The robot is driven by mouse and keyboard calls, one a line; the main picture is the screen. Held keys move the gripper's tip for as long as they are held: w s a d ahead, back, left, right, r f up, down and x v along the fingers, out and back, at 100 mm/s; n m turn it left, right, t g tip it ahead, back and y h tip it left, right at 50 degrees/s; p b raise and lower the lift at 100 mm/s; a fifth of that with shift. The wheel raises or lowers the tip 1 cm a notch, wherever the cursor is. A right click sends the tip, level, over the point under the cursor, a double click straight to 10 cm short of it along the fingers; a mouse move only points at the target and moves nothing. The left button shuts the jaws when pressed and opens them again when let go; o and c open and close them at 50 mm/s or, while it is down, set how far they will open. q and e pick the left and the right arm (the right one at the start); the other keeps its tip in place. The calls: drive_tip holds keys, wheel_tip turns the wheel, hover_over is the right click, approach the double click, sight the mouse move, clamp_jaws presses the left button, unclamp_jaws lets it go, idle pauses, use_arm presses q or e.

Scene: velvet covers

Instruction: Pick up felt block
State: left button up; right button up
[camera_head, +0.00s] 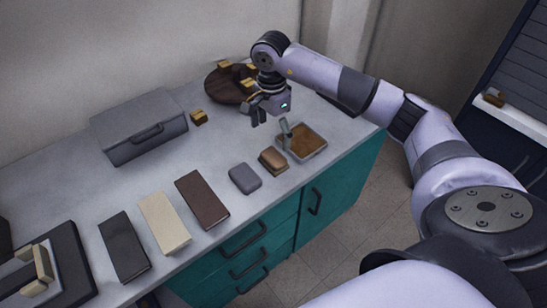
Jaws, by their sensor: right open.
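A grey block (245,178) with rounded corners lies on the worktop near its front edge. It looks like the felt block, though its material is hard to tell. A brown block (273,160) with a lighter side lies just right of it, beside a tray. My right gripper (262,119) is open and empty, pointing down above the worktop, behind both blocks and apart from them. My left gripper is out of view.
A shallow tray (317,152) with brown contents and an upright handle stands right of the blocks. A grey case (139,127), a round dark board (222,89) with small tan blocks and a loose tan block (198,117) are behind. Dark, cream and brown slabs (164,222) lie left.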

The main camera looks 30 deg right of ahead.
hover_over(273, 155)
drive_tip(key=f, duration=0.4)
drive_tip(key=shift+a+f+p, duration=0.2)
drive_tip(key=shift+p, duration=0.1)
drive_tip(key=f, duration=0.1)
drive_tip(key=f+p, duration=0.1)
drive_tip(key=f, duration=0.1)
drive_tip(key=f+p, duration=0.1)
drive_tip(key=f, duration=0.1)
drive_tip(key=shift+s+d, duration=0.1)
drive_tip(key=shift+d, duration=0.15)
drive_tip(key=shift+f, duration=0.15)
drive_tip(key=shift+c, duration=0.5)
drive_tip(key=c, duration=1.1)
drive_tip(key=shift+c, duration=0.2)
